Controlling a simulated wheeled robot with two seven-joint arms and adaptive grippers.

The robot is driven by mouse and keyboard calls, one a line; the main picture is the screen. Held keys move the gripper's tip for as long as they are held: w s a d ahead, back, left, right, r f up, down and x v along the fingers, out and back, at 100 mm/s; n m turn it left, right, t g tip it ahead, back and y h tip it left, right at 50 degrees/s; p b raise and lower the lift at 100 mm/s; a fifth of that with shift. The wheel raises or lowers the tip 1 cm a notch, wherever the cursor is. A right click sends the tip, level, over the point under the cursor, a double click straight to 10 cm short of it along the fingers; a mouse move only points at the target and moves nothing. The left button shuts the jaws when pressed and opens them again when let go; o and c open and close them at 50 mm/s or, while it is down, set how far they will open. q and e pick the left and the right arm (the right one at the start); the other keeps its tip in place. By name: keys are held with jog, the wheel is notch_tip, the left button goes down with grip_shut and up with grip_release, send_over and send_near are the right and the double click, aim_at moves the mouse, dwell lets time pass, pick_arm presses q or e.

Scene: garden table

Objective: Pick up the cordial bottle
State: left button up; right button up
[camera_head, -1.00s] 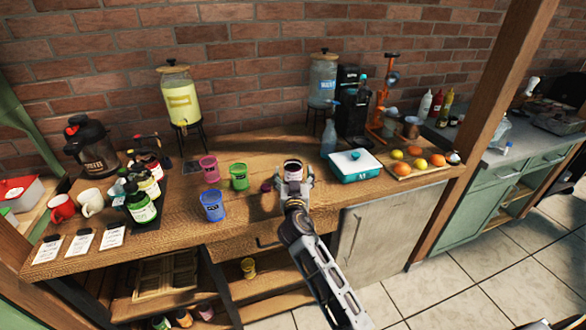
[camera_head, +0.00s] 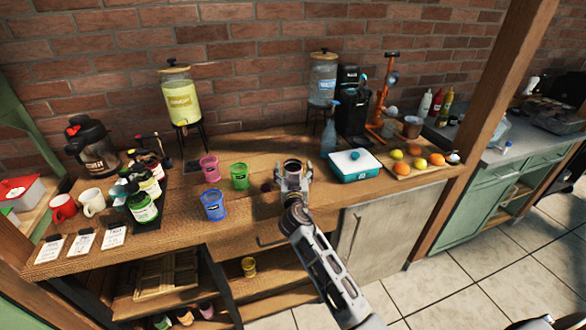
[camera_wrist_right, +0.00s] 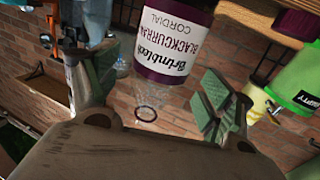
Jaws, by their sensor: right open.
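The cordial bottle (camera_head: 293,167) stands on the wooden counter near its front edge, seen from above. Its white and dark purple label, reading blackcurrant cordial, fills the upper middle of the right wrist view (camera_wrist_right: 172,38), which shows the scene upside down. My right gripper (camera_head: 294,180) is open at the near side of the bottle. Its two green-padded fingers (camera_wrist_right: 155,95) spread to either side of the bottle in the wrist view, with gaps; I see no grip on it. The bottle's lower part is hidden in the head view by the gripper. My left gripper is not in view.
A small dark purple object (camera_head: 266,186) lies just left of the bottle. Green (camera_head: 239,176), blue (camera_head: 213,206) and pink (camera_head: 209,167) cups stand further left. A teal box (camera_head: 354,165) and spray bottle (camera_head: 330,135) are on the right.

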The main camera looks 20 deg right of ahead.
aim_at(293, 169)
jog(key=shift+p+x, duration=0.35)
jog(key=shift+x, duration=1.35)
jog(key=shift+f, duration=0.15)
jog(key=shift+c, duration=0.4)
jog(key=c, duration=1.4)
